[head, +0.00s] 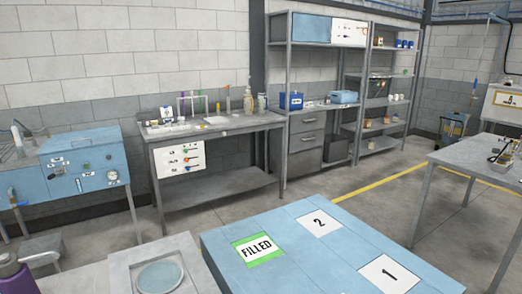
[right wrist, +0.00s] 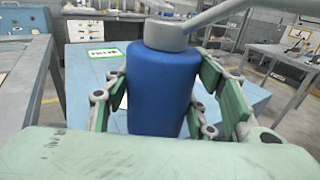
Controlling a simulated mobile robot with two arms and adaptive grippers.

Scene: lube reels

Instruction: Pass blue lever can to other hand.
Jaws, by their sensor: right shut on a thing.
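The blue lever can (right wrist: 163,88) fills the middle of the right wrist view. It has a blue body, a grey cap and a long grey lever reaching to the upper right. My right gripper (right wrist: 160,95) is shut on it, with green-padded fingers on both sides of the body. The can looks roughly upright; its base is hidden behind my gripper's green body. Neither the can nor my right gripper shows in the head view. My left gripper is in neither view.
A blue table (head: 310,270) with a green FILLED label (head: 257,250) and plates 1 (head: 388,274) and 2 (head: 319,222) is clear. To its left stand a grey stand with a round pad (head: 160,276) and a purple container (head: 14,277). Benches and shelves line the wall.

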